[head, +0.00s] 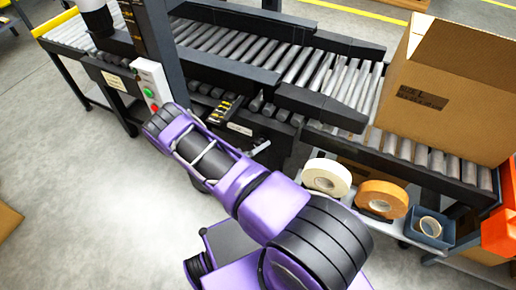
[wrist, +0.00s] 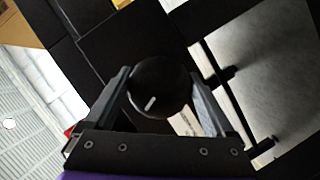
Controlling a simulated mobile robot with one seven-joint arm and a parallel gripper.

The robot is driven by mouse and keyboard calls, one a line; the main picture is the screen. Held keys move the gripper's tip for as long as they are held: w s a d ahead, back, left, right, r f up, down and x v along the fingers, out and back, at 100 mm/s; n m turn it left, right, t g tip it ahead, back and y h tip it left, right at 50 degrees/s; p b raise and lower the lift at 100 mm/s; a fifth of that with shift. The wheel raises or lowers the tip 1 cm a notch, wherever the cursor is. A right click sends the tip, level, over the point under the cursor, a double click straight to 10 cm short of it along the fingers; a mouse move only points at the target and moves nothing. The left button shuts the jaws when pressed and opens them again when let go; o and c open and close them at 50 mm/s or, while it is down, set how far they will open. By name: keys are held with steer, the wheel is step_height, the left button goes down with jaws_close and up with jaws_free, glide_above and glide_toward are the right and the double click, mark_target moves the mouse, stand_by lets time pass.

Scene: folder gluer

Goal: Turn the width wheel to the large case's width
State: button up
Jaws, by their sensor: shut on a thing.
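In the wrist view, a dark round knob with a short white mark, apparently the width wheel (wrist: 158,88), sits between the two fingers of my gripper (wrist: 161,98). The fingers are shut on its sides. The white mark slants up to the right. In the head view my own arm hides the wheel and the fingers. A dark plate with yellow marks, perhaps the width scale (head: 225,108), is fixed on the machine's near side. I cannot read its setting. A large open cardboard case (head: 455,90) with dark print stands on the rollers at the right.
A control box (head: 152,84) with green and red buttons is on the post beside my arm. Black guide rails (head: 320,106) run along the roller conveyor (head: 250,52). Tape rolls (head: 382,198) and a blue bin (head: 430,228) sit at front right.

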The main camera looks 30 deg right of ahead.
steer(key=n+h, duration=0.1)
steer(key=n, duration=0.2)
steer(key=shift+g+h, duration=0.3)
steer(key=shift+r+n+h, duration=0.1)
steer(key=shift+n+h, duration=0.5)
steer(key=shift+n, duration=0.9)
steer(key=o, duration=1.1)
steer(key=v, duration=1.7)
steer(key=shift+s+a, duration=0.15)
steer(key=shift+a, duration=0.05)
